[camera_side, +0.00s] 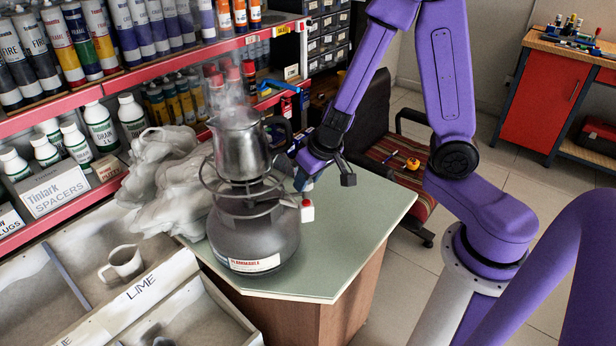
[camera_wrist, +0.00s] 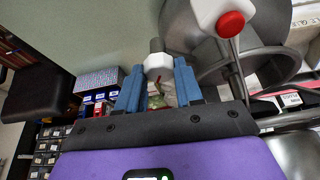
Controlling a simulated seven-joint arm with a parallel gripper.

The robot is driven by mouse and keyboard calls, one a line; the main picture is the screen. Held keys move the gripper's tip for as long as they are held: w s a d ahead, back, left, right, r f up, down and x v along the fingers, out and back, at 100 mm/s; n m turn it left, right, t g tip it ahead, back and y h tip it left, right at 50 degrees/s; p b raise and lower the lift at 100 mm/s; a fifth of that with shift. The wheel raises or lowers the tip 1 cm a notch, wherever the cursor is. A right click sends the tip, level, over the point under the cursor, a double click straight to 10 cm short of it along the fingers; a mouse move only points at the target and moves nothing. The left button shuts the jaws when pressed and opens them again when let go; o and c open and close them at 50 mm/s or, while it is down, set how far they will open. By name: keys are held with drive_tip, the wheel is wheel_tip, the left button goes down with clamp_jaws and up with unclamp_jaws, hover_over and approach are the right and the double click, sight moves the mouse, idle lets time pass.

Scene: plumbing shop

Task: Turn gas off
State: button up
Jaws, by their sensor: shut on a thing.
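A grey round gas canister (camera_side: 252,240) with a FLAMMABLE label stands on the green-topped table. A burner with a wire pot rest sits on it, and a steaming metal kettle (camera_side: 240,145) rests on top. A small white block with a red face (camera_side: 307,211) sticks out at the burner's right side; a white part with a round red button also shows in the wrist view (camera_wrist: 231,23). My gripper (camera_side: 301,180) is beside the burner, right of it. In the wrist view, its blue fingers are closed on a white faceted knob (camera_wrist: 158,66) with a grey stem.
Crumpled whitish plastic (camera_side: 165,180) lies left of the canister. The green tabletop (camera_side: 345,225) is clear to the right. Shelves of bottles and tubes stand behind, a bin with a mug (camera_side: 122,263) at front left, and a chair (camera_side: 400,170) behind my arm.

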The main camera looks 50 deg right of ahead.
drive_tip(key=shift+m+h, duration=0.3)
drive_tip(key=shift+m, duration=0.6)
drive_tip(key=o, duration=1)
drive_tip(key=shift+s+r, duration=0.1)
drive_tip(key=shift+r, duration=0.45)
drive_tip(key=v, duration=0.6)
drive_tip(key=shift+s+r, duration=0.1)
drive_tip(key=shift+r, duration=0.15)
